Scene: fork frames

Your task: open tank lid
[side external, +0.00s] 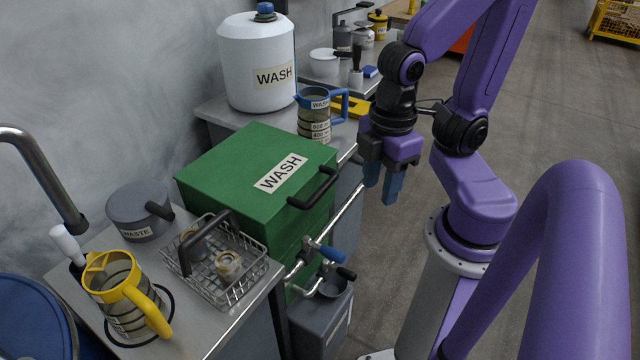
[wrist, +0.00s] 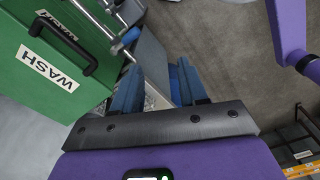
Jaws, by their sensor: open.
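A green tank with a flat green lid (side external: 245,160) labelled WASH stands in the middle of the side view. The lid lies shut on the tank, and a black bar handle (side external: 315,190) sits at its front right edge. The lid also shows at the upper left of the wrist view (wrist: 40,90), with its handle (wrist: 62,42). My gripper (side external: 382,185) is open and empty, with blue fingers pointing down. It is to the right of the lid handle and apart from it. In the wrist view the fingers (wrist: 155,88) have a gap between them.
A steel rail (side external: 335,220) and taps with blue and black handles (side external: 330,254) stick out at the tank's front. A blue-handled jug (side external: 314,115) and white WASH drum (side external: 257,62) stand behind. A wire basket (side external: 215,262) and yellow jug (side external: 122,295) stand front left.

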